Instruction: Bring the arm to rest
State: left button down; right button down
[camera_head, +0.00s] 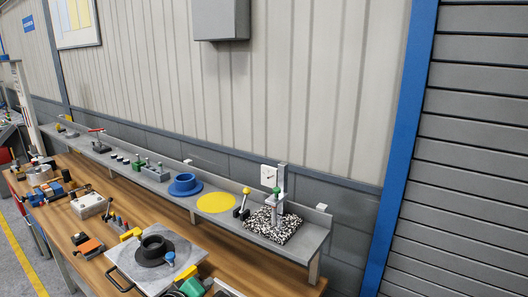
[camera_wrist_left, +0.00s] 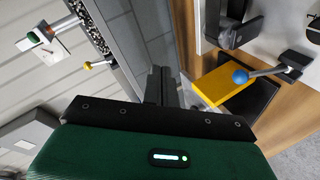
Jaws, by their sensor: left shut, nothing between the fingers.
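My left gripper (camera_wrist_left: 162,78) shows in the left wrist view as a dark pair of fingers held together, in front of its green and black body. The fingers are shut and empty. My right gripper is not in view.
The wooden bench (camera_head: 238,258) carries a grey plate (camera_head: 190,249) with a black ring (camera_head: 153,249). On the raised grey shelf stand a blue flanged ring (camera_head: 185,186), a yellow disc (camera_head: 216,203), a yellow-knobbed lever (camera_head: 243,203) and a gauge stand (camera_head: 277,207) on a speckled block.

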pick_arm(q)
jog(key=s+a+f+m+g+y, duration=0.25)
jog(key=s+f, duration=0.25)
jog(key=s, duration=0.6)
jog(key=s+a+f+m+g+y, duration=0.15)
jog(key=s+f+m+g, duration=0.25)
jog(key=s, duration=0.8)
jog(key=s+a+f+m+g+y, duration=0.1)
jog(key=s+a+f+m+g, duration=0.3)
jog(key=s, duration=0.7)
notch_tip(320, 180, down, 34)
jog(key=d+r+b, duration=0.1)
jog(key=b, duration=0.2)
jog(key=s+a+f+b, duration=0.1)
jog(key=s+f, duration=0.8)
jog(key=f, duration=0.3)
jog(key=s+a+f+b, duration=0.1)
jog(key=s+a+f, duration=0.1)
jog(key=s+f, duration=0.8)
jog(key=shift+s+a+f+g, duration=0.2)
jog(key=shift+f+g, duration=0.25)
jog(key=shift+f, duration=0.45)
jog(key=shift+d, duration=0.1)
